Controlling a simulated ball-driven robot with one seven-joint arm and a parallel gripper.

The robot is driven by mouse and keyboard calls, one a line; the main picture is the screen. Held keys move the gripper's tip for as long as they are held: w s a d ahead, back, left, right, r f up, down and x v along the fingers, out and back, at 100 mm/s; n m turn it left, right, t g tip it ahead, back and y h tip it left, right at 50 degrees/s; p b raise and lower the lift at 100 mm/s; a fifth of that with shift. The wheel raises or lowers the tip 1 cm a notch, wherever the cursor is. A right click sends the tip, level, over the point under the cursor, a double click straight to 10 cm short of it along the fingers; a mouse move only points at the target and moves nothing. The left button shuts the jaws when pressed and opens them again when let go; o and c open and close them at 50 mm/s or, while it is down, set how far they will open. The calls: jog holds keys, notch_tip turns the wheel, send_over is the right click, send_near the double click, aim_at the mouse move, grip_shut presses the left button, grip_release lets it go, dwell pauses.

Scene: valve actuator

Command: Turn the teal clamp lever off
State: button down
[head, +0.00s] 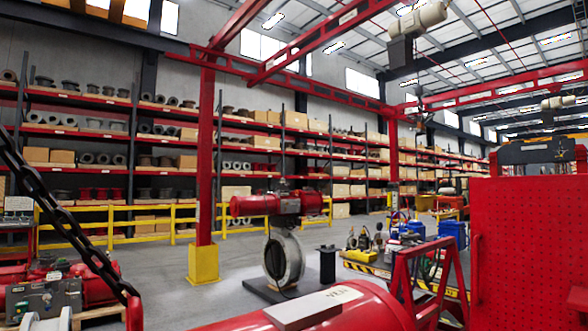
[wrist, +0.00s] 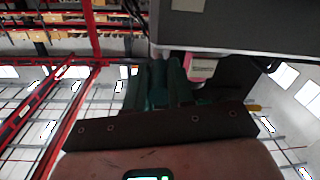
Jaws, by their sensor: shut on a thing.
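In the wrist view, my gripper (wrist: 166,72) reaches up from a dark plate toward the underside of a large grey housing. Teal parts (wrist: 172,88) show in the middle, right at the jaws, and I take them to be the teal clamp lever. My gripper is shut on it. The picture is dark here, so finger and lever edges are hard to separate, and the lever's angle cannot be told. The grey housing (wrist: 235,25) hides what lies above. Neither my gripper nor the lever can be made out in the head view.
A small pink and white block (wrist: 200,66) sits beside the jaws. In the head view, a red valve actuator (head: 275,204) stands on a grey valve body (head: 284,260). A red perforated panel (head: 530,250) fills the right. A red column (head: 205,150) and yellow railing (head: 110,222) stand behind.

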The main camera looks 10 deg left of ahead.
jog(key=shift+r, duration=0.1)
jog(key=c, duration=1)
grip_release()
jog(key=shift+s, duration=0.1)
jog(key=b+v, duration=0.3)
jog(key=v, duration=0.7)
jog(key=shift+s+d, duration=0.25)
